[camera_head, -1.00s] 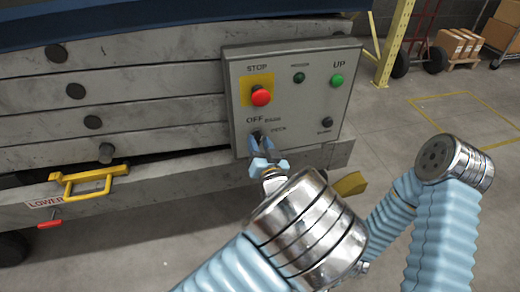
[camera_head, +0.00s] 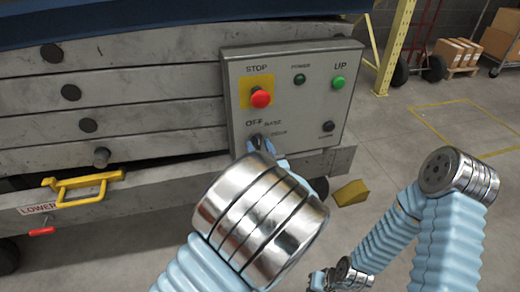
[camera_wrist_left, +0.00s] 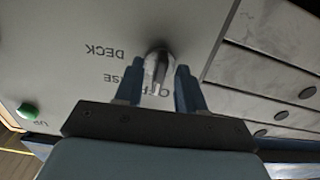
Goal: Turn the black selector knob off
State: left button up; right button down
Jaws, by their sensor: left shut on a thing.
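The black selector knob (camera_head: 254,138) is at the lower left of the grey control panel (camera_head: 308,101), below the OFF label. My left gripper (camera_head: 262,147) reaches it from below and in front, partly hiding it. In the left wrist view, the knob (camera_wrist_left: 158,63) is between the two blue fingers of the left gripper (camera_wrist_left: 159,88), which is shut on it. Its light bar points down in that picture, with the DECK label to its left and another label partly hidden below it. My right arm shows at the right, but its gripper is out of sight.
The panel also has a red STOP button (camera_head: 260,98), a green UP button (camera_head: 338,82), a dark green POWER lamp (camera_head: 299,79) and a small black knob (camera_head: 328,126). A yellow handle (camera_head: 83,186) is at the left. A yellow wedge (camera_head: 350,193) lies on the floor.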

pick_arm(q)
jog(key=o, duration=1)
jog(key=v, duration=1.3)
jog(key=shift+s+d, duration=0.1)
jog(key=shift+s, duration=0.3)
